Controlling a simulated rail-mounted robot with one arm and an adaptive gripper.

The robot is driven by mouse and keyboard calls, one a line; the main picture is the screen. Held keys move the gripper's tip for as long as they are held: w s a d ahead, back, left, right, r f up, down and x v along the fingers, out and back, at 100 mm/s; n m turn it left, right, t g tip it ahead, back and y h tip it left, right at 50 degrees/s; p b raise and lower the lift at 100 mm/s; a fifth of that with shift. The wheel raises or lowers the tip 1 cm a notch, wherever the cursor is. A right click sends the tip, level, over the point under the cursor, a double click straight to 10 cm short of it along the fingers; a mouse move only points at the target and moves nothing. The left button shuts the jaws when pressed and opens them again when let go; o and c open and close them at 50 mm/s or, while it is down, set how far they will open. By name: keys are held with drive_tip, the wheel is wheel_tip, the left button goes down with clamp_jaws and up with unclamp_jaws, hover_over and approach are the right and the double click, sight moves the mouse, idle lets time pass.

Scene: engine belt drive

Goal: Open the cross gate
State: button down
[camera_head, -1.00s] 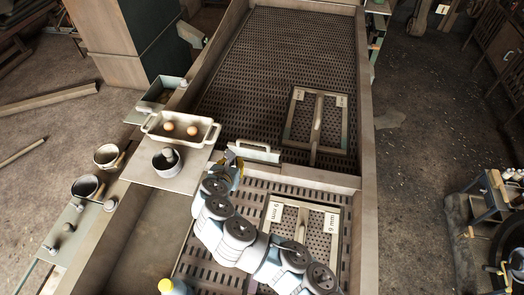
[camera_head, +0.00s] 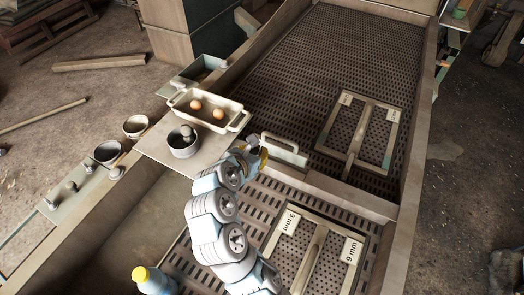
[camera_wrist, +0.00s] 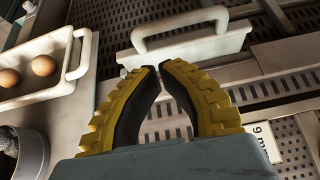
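The cross gate looks to be the small pale panel with a loop handle (camera_head: 284,150), upright in the divider across the perforated bed. It also shows in the wrist view (camera_wrist: 190,48), just beyond my fingertips, its handle raised above the panel. My gripper (camera_head: 261,156) is just left of the gate and in front of it. In the wrist view my gripper (camera_wrist: 159,68) has yellow-backed, black-padded fingers with their tips nearly meeting and nothing held between them. The fingertips look close to the panel's lower edge; whether they touch it I cannot tell.
A tray with two eggs (camera_head: 233,122) and a grey pot (camera_head: 183,146) stand on a side shelf left of the gate. Framed screens lie beyond (camera_head: 391,150) and before (camera_head: 269,243) the divider. A yellow-capped bottle (camera_head: 152,281) stands at lower left.

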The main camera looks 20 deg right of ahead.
sight(271, 142)
drive_tip(key=shift+p+x, duration=0.4)
drive_tip(key=shift+x, duration=3.2)
